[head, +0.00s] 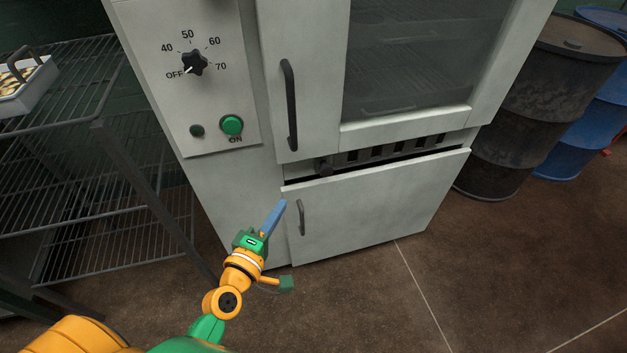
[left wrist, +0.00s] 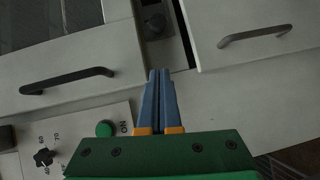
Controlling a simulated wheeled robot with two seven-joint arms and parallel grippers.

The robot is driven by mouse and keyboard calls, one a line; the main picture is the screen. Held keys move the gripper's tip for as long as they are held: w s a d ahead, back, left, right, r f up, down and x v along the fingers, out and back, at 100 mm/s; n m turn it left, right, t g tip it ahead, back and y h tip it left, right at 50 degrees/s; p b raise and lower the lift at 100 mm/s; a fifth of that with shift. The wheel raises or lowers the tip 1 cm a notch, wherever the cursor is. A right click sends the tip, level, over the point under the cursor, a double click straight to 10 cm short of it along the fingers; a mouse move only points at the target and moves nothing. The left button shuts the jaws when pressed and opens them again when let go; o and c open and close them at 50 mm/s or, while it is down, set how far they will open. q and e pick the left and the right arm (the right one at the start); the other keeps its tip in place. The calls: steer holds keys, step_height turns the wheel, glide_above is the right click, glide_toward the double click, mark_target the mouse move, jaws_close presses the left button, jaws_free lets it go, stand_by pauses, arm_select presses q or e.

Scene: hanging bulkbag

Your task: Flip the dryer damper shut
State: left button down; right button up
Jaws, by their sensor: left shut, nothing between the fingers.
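The dryer damper (head: 395,150) is a dark slotted strip under the glass door, with black openings showing between grey bars. A dark round knob (head: 323,168) sits at its left end. The knob (left wrist: 155,22) also shows in the left wrist view, just beyond the fingertips. My left gripper (head: 281,204) is shut and empty, its blue fingers pointing up in front of the lower panel, below and left of the knob. In the left wrist view, the shut fingers (left wrist: 160,73) appear apart from the knob. My right gripper is out of view.
The upper door handle (head: 290,105) and lower panel handle (head: 301,217) stick out near the fingers. The control panel has a dial (head: 194,63) at OFF and a green button (head: 232,125). A wire rack (head: 90,190) stands left; a dark drum (head: 530,100) stands right.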

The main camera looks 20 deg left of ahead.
arm_select(q)
steer(key=shift+s+r, duration=0.1)
steer(key=w+d, duration=0.1)
steer(key=w, duration=0.3)
steer(key=w+d+f, duration=0.1)
steer(key=w, duration=0.3)
steer(key=w+d+f+b, duration=0.1)
steer(key=w, duration=0.3)
steer(key=shift+w+d, duration=0.25)
steer(key=shift+w, duration=0.05)
steer(key=shift+r, duration=0.1)
